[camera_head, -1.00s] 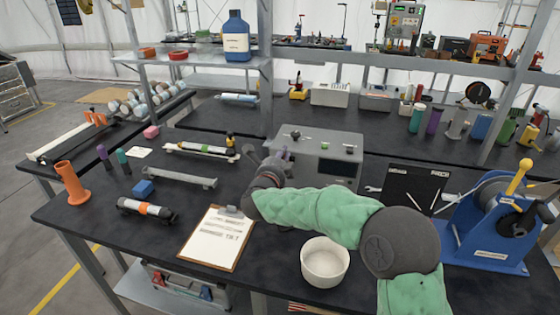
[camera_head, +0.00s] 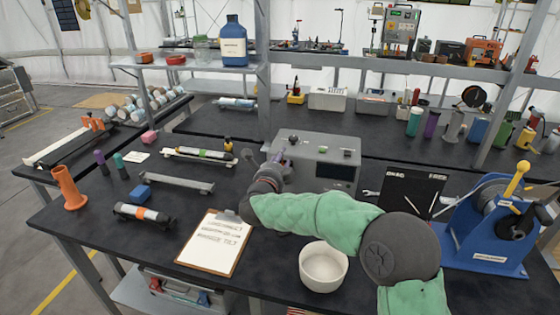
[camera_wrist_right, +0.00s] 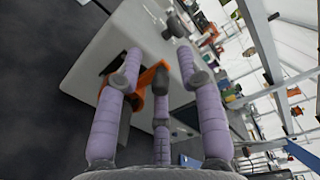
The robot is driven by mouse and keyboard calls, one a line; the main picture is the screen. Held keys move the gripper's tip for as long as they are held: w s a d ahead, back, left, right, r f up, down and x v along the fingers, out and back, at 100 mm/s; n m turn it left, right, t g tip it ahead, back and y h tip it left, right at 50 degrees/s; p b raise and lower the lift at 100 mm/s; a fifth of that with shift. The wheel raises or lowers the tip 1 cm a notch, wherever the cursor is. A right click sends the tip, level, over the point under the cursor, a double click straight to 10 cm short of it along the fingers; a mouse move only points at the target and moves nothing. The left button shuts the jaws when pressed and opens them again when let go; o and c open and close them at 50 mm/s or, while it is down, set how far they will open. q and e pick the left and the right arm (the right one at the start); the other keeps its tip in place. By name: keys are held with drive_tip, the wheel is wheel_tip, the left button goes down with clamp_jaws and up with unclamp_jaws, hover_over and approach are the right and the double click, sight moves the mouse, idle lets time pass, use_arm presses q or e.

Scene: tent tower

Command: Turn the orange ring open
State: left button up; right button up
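My right gripper (camera_head: 277,162) is at the left end of the grey box (camera_head: 318,160), at the end of my green-sleeved arm. In the right wrist view its lilac fingers (camera_wrist_right: 160,62) are spread apart. An orange part (camera_wrist_right: 148,80), likely the orange ring, shows between and behind the fingers, beside the pale box (camera_wrist_right: 105,50). The fingers partly cover it; I cannot tell whether they touch it. In the head view, my gripper and arm hide that spot. My left gripper is not in view.
A clipboard (camera_head: 213,243) and a white bowl (camera_head: 323,268) lie near the arm. A blue winch-like device (camera_head: 490,245) stands at right. A shelf post (camera_head: 264,75) rises behind the gripper.

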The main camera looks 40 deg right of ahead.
drive_tip(key=v, duration=1.2)
drive_tip(key=shift+w, duration=0.1)
